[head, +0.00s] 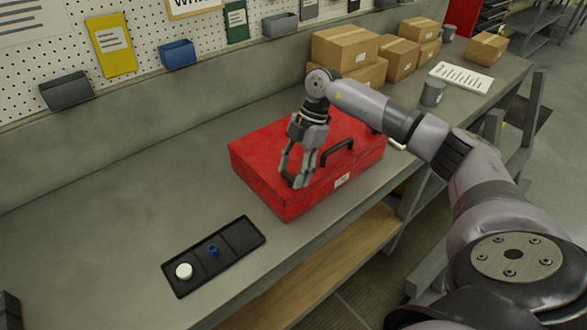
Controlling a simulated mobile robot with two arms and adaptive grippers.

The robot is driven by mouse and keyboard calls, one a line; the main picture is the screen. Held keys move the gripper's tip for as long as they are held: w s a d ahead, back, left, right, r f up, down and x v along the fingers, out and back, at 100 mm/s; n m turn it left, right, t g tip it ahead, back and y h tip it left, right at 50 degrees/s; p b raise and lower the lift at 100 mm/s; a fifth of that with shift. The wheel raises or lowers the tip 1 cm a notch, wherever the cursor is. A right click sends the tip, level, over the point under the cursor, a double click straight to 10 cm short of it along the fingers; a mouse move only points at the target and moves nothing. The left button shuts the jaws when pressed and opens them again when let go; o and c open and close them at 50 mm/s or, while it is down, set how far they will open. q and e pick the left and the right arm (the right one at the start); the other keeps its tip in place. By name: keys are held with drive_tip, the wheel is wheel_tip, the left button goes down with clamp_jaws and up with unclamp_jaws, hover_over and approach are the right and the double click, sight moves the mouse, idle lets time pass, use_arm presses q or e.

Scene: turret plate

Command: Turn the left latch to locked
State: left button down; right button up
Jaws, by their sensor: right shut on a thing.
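The red toolbox (262,158) sits shut on the workbench in the head view, with a black handle (338,152) on its lid. My right gripper (294,180) reaches down onto the lid, to the left of the handle and near the front edge. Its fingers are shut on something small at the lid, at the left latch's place. The fingers hide the latch, so its angle cannot be seen. My left gripper is not in view.
A black tray (240,238) in front of the toolbox holds a white round piece (184,271) and a blue piece (213,251). Cardboard boxes (345,48) and a grey cup (432,93) stand farther back.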

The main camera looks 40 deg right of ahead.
drive_tip(key=n, duration=0.1)
drive_tip(key=n+g, duration=0.1)
drive_tip(key=n, duration=0.2)
drive_tip(key=shift+w+n+g+h+b, duration=0.25)
drive_tip(key=shift+n+g+h+b, duration=0.05)
drive_tip(key=shift+g+b, duration=0.1)
drive_tip(key=n, duration=0.2)
drive_tip(key=n+g+h+b, duration=0.1)
drive_tip(key=n, duration=0.2)
drive_tip(key=shift+w+a+b, duration=0.2)
drive_tip(key=shift+b, duration=0.1)
drive_tip(key=n+h, duration=0.1)
drive_tip(key=n, duration=0.1)
drive_tip(key=n+g+b, duration=0.1)
drive_tip(key=n, duration=0.1)
drive_tip(key=shift+a+h, duration=0.15)
drive_tip(key=shift+h, duration=0.25)
drive_tip(key=shift+a+n+h, duration=0.2)
drive_tip(key=shift+n+h, duration=0.5)
drive_tip(key=shift+n, duration=1.6)
drive_tip(key=o, duration=1.2)
drive_tip(key=shift+c, duration=0.2)
